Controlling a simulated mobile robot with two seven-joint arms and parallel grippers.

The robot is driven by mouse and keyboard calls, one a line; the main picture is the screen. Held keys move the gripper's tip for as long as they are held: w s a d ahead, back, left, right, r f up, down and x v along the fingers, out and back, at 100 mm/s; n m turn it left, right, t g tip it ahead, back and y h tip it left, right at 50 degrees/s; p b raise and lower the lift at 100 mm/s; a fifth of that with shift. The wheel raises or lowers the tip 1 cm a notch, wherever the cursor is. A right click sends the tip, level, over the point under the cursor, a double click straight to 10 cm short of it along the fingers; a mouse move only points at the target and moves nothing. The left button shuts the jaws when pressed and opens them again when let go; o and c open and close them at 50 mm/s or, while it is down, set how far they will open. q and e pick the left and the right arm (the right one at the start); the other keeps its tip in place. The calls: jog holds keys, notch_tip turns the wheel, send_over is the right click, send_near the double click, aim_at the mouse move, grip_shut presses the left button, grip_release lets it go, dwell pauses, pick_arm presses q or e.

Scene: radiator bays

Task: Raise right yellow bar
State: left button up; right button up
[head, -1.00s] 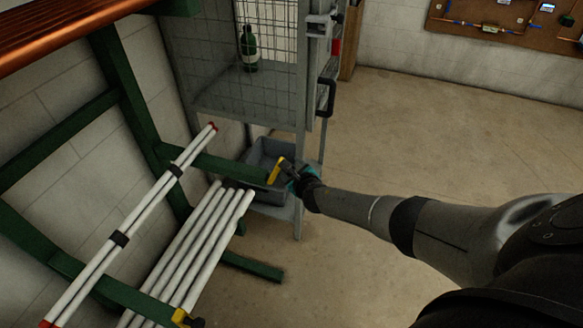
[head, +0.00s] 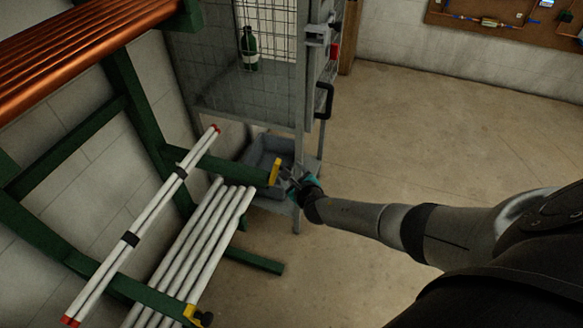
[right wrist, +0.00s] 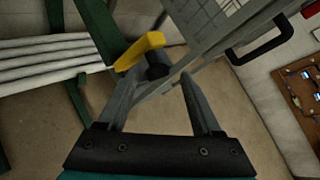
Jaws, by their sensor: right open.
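The right yellow bar (head: 275,171) sits at the outer end of a green rack arm and stands nearly upright in the head view. In the right wrist view the yellow bar (right wrist: 140,51) carries a black knob (right wrist: 157,66). My right gripper (head: 289,182) is beside it, to its right. In the right wrist view my right gripper (right wrist: 160,77) has its fingers apart, with the knob just past the tips, in the gap between them. I cannot tell whether they touch. A second yellow bar (head: 193,315) is at the end of the lower green arm. My left gripper is out of view.
White pipes with red ends (head: 131,239) lie across the green arms. Several more white pipes (head: 205,240) lie below, and copper pipes (head: 75,50) above. A grey mesh cabinet (head: 240,100) with a black handle (head: 323,101) stands close behind the gripper. Floor to the right is clear.

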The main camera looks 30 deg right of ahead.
jog(key=s+a+r+p, duration=0.4)
jog(key=s+r+p, duration=0.3)
jog(key=p, duration=0.3)
jog(key=shift+s+r+p, duration=0.25)
jog(key=shift+s+p, duration=0.1)
jog(key=shift+s, duration=0.25)
dwell(0.5)
jog(key=p+v, duration=0.3)
jog(key=v, duration=1.2)
jog(key=shift+r, duration=0.15)
jog(key=shift+s, duration=0.1)
